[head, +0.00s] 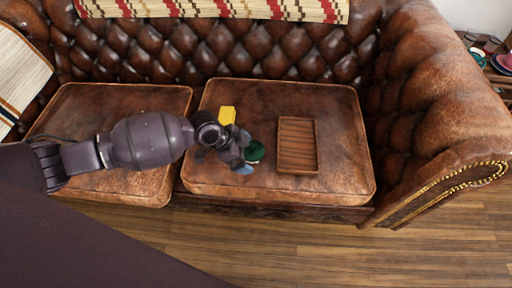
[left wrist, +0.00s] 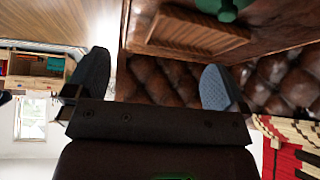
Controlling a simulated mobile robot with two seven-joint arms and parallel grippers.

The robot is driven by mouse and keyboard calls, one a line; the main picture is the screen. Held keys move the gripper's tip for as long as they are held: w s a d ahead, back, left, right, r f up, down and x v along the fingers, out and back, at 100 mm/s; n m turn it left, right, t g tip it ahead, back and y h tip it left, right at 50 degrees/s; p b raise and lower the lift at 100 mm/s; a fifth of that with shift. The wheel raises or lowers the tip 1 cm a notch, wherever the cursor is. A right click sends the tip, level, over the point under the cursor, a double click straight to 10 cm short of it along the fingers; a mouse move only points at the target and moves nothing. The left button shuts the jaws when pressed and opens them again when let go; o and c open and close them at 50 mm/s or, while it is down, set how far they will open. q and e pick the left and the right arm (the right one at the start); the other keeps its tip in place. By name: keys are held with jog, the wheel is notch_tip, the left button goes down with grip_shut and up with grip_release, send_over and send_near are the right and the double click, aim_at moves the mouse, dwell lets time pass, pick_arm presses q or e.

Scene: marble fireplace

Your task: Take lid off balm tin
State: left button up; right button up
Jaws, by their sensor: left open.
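A small dark green round object, apparently the balm tin (head: 256,151), sits on the right seat cushion, left of the wooden tray. My left gripper (head: 240,156) is just left of it and partly covers it in the head view. A green shape with a knob-like part, likely the same tin (left wrist: 224,8), shows cut off at the top of the left wrist view. I cannot tell lid from body. In the left wrist view my left gripper (left wrist: 154,80) has its fingers wide apart with nothing between them. My right gripper is not in view.
An empty wooden tray (head: 298,146) lies on the cushion; it also shows in the left wrist view (left wrist: 195,32). The tufted sofa back and right armrest (head: 440,120) bound the seat. The cushion right of the tray is clear.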

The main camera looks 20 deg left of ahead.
pick_arm(q)
jog(key=m+g+y+b, duration=0.1)
jog(key=g+b, duration=0.1)
jog(key=b, duration=0.1)
send_near(251, 145)
jog(key=d, duration=0.1)
jog(key=shift+m+y, duration=0.3)
jog(key=b+x, duration=0.2)
jog(key=x, duration=0.3)
jog(key=shift+f, duration=0.4)
jog(key=shift+d+f, duration=0.1)
jog(key=shift+f, duration=0.35)
jog(key=b+x, duration=0.2)
jog(key=x, duration=0.2)
jog(key=shift+w+f, duration=0.15)
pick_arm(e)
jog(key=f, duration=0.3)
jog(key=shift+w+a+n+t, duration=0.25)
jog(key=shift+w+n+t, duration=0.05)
pick_arm(q)
jog(key=shift+w, duration=0.1)
jog(key=shift+c, duration=0.3)
jog(key=c, duration=0.5)
